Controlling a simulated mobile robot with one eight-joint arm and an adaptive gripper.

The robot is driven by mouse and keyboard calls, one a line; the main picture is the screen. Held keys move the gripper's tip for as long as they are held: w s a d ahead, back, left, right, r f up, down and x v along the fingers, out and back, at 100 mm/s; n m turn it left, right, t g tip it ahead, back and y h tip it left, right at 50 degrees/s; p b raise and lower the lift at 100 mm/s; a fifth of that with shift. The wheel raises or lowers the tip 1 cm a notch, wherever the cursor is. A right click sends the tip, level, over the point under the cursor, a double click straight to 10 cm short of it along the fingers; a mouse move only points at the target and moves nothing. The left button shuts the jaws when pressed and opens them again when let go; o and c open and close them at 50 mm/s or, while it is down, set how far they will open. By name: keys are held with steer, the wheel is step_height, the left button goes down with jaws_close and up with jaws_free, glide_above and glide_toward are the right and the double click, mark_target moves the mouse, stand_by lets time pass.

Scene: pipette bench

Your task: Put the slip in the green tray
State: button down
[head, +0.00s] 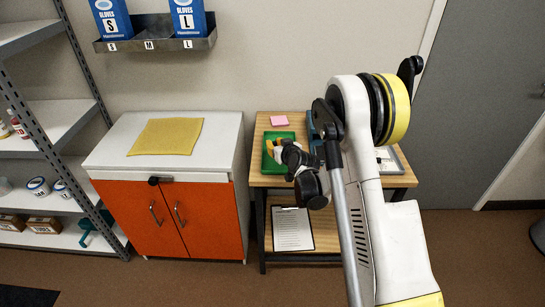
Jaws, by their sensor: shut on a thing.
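The green tray (291,134) lies on the left part of the wooden table. A pink slip (279,120) shows just behind it, apparently flat on the table top and apart from my gripper. My gripper (281,149) is over the tray, seen from behind, with the dark wrist hiding part of it. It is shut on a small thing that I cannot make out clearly. Yellow and orange colour (269,145) shows beside the fingers, within the tray's outline. I cannot tell whether it lies in the tray or is part of what I hold.
My arm hides much of the table's middle. A blue thing (313,130) and a grey tray (397,158) show around it. A clipboard (292,229) lies on the lower shelf. A white-topped orange cabinet (124,154) with a yellow cloth (167,136) stands at left.

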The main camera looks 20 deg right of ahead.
steer(key=shift+w+a+f, duration=0.25)
steer(key=shift+a+f, duration=0.15)
steer(key=shift+f, duration=0.05)
steer(key=shift+f+b, duration=1.05)
steer(key=shift+f, duration=0.75)
steer(key=shift+f, duration=0.1)
steer(key=shift+f, duration=0.15)
steer(key=c, duration=1.7)
jaws_free()
